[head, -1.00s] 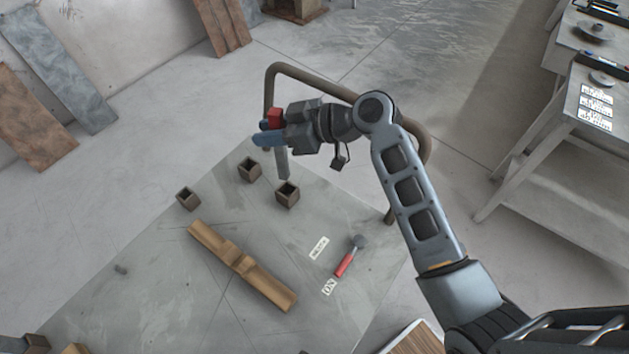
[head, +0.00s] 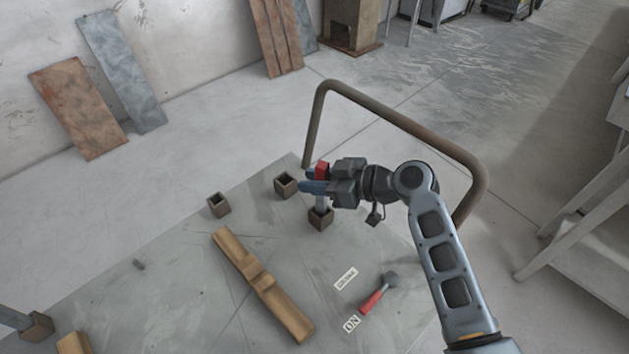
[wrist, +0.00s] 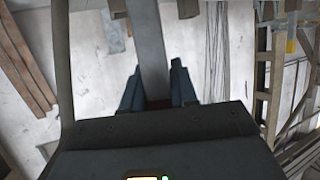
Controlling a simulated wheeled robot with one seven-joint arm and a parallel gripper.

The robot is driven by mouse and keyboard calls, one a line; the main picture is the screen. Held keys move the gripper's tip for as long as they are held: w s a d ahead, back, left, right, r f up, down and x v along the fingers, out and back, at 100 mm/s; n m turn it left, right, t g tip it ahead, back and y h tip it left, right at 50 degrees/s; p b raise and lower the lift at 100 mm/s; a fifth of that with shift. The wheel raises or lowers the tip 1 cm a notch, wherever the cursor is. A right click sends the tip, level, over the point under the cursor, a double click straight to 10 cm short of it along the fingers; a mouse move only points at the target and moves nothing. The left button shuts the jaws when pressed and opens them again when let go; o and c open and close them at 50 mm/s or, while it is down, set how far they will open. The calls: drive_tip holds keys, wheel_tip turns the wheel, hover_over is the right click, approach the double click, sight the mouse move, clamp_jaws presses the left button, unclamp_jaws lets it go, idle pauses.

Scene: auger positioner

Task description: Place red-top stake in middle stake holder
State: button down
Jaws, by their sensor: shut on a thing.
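My gripper (head: 313,180) is shut on the red-top stake, whose red top (head: 322,169) shows between the blue fingers in the head view. The grey shaft (head: 320,201) hangs below the fingers, roughly upright. Its lower end overlaps the right-hand holder (head: 320,219); I cannot tell whether it is inside, above or behind it. The middle holder (head: 285,186) is an open brown square box just left of the gripper, and it looks empty. The left holder (head: 219,205) also looks empty. In the wrist view the grey shaft (wrist: 150,45) runs between both fingers.
A wooden bracket (head: 262,285) lies across the grey platform (head: 185,300). A bent brown pipe rail (head: 405,122) rises behind my arm. Another holder (head: 36,326) stands at lower left. The platform's left part is largely clear.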

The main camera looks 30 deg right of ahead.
drive_tip(key=shift+f, duration=0.2)
drive_tip(key=c, duration=0.9)
unclamp_jaws()
drive_tip(key=shift+r, duration=0.1)
drive_tip(key=b+v, duration=0.2)
drive_tip(key=v, duration=1)
drive_tip(key=shift+r, duration=0.15)
